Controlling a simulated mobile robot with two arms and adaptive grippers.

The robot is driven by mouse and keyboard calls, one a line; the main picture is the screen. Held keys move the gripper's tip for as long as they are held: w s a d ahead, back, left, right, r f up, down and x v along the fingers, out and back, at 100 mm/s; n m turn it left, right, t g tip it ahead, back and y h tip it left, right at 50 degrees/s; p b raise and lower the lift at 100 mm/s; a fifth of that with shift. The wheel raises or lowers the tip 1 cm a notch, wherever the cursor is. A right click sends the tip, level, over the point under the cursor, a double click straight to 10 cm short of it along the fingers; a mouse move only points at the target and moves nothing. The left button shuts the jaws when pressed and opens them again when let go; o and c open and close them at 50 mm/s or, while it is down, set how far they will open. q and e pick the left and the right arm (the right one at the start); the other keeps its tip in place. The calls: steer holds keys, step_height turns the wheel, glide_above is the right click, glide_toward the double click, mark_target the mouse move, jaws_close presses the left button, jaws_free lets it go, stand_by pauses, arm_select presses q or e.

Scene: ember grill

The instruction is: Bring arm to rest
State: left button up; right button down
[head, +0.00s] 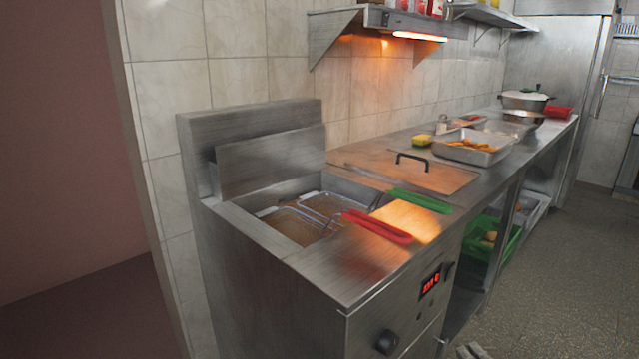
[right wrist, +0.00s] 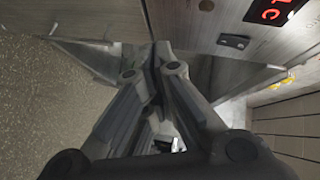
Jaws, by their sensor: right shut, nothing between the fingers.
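My right gripper (right wrist: 156,58) fills the middle of the right wrist view, its two dark grey fingers drawn together at the tips with nothing between them. It is beside the front panel of the steel fryer, apart from any handle, with the speckled floor at left. In the head view only small grey parts show at the bottom edge, and I cannot clearly make out the fingers there. My left gripper is not in view.
The steel fryer (head: 300,265) holds two wire baskets with a red handle (head: 378,227) and a green handle (head: 420,201). The counter beyond carries a steel tray of food (head: 478,156) and a lidded pot (head: 526,101). Speckled floor (head: 560,290) is clear at right.

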steer(key=s+a+f+n+g+y, duration=0.1)
steer(key=s+a+f+n+g, duration=0.45)
steer(key=f, duration=0.45)
steer(key=s+a+f+n+g+y, duration=0.1)
steer(key=s+a+f+n+g, duration=0.1)
steer(key=s+a+f+n, duration=0.5)
steer(key=s+a+f+n+g+h, duration=0.1)
steer(key=s+a+f+n+g, duration=0.15)
steer(key=s+f, duration=0.45)
steer(key=s+a+f+n+g+h, duration=0.1)
steer(key=s+f+n+g, duration=0.15)
steer(key=s, duration=0.85)
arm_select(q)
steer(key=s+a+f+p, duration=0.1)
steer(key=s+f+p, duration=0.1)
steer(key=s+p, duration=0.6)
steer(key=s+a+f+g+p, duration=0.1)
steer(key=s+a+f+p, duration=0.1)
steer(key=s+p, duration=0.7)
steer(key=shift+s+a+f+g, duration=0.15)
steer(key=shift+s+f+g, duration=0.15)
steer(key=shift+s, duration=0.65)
arm_select(e)
steer(key=s+d+f+g, duration=0.1)
steer(key=s+f, duration=0.1)
steer(key=s, duration=0.7)
steer(key=s+d+f+g, duration=0.1)
steer(key=s+d+f, duration=0.1)
steer(key=s, duration=0.8)
steer(key=shift+f, duration=0.75)
